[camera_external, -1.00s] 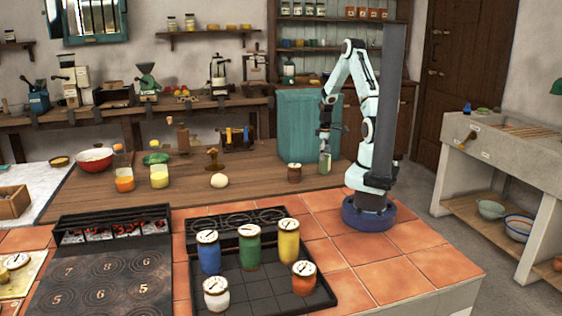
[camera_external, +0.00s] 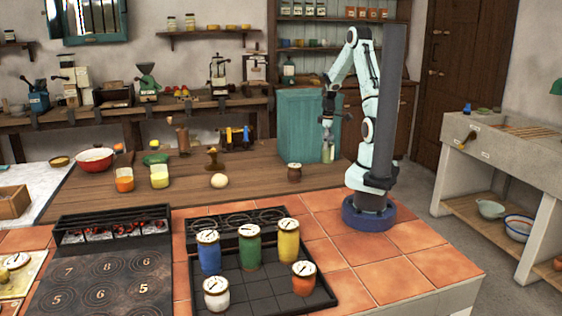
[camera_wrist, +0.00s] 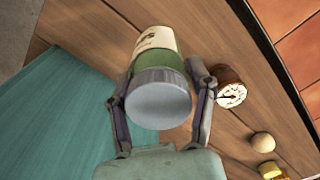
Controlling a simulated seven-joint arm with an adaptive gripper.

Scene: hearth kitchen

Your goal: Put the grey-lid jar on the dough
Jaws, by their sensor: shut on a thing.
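The grey-lid jar (camera_wrist: 160,95), with a ribbed grey lid, a green body and a cream label, is between the fingers of my gripper (camera_wrist: 160,100) in the wrist view. In the external view my gripper (camera_external: 328,138) is shut on the jar (camera_external: 328,154) near the right end of the wooden counter. The jar appears a little above the wood. The dough (camera_external: 219,180) is a pale round ball on the counter, well to the left of my gripper. It also shows in the wrist view (camera_wrist: 262,142).
A small brown pot with a pale top (camera_external: 294,172) stands between jar and dough. A teal cabinet (camera_external: 300,115) stands close behind my gripper. Glass jars, orange (camera_external: 124,180) and yellow (camera_external: 159,176), stand left of the dough. Several coloured jars stand on the dark front tray (camera_external: 250,300).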

